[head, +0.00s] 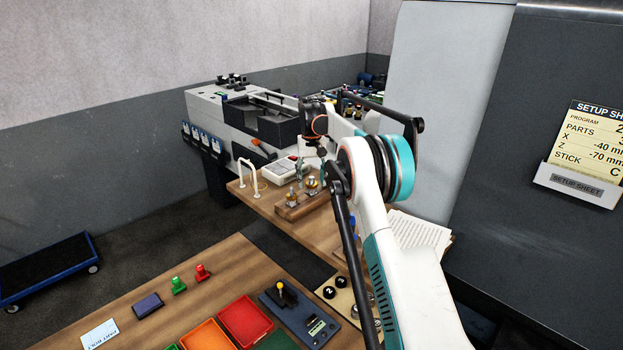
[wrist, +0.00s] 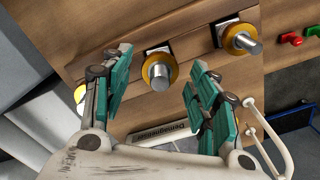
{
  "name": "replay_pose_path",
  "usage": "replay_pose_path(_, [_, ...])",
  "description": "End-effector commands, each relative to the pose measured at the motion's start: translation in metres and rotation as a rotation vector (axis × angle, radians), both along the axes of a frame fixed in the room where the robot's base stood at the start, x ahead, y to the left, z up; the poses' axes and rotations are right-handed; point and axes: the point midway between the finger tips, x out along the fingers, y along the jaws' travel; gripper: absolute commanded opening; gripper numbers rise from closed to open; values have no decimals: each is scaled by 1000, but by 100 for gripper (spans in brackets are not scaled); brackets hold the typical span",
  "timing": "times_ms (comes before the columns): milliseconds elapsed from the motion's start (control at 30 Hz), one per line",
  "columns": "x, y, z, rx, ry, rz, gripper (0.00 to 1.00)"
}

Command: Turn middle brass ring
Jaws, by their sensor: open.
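The middle brass ring (wrist: 152,64) sits around a grey metal pin on a wooden block (wrist: 195,65) in the wrist view. Another brass ring (wrist: 233,34) with a pin is to its upper right, and a third (wrist: 79,94) is partly hidden behind my left finger. My gripper (wrist: 157,72) is open, its teal-padded fingers on either side of the middle ring, with no contact visible. In the head view my gripper (head: 312,172) is over the block (head: 290,211); the arm and fingers hide part of the rings there.
A white arched handle (head: 250,175) stands left of the block and shows close to my right finger in the wrist view (wrist: 265,150). A device labelled Demagnetiser (wrist: 180,130) lies beside the block. A grey machine (head: 250,125) stands behind.

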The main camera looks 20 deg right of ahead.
Motion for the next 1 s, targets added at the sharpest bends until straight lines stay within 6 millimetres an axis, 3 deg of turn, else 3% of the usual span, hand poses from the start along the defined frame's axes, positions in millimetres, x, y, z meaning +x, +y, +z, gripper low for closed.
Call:
replay_pose_path(167, [0, 0, 15, 0, 0, 0, 54])
replay_pose_path(600, [1, 0, 98, 0, 0, 0, 54])
replay_pose_path(800, [1, 0, 115, 0, 0, 0, 54])
replay_pose_path(1000, [0, 0, 120, 0, 0, 0, 54])
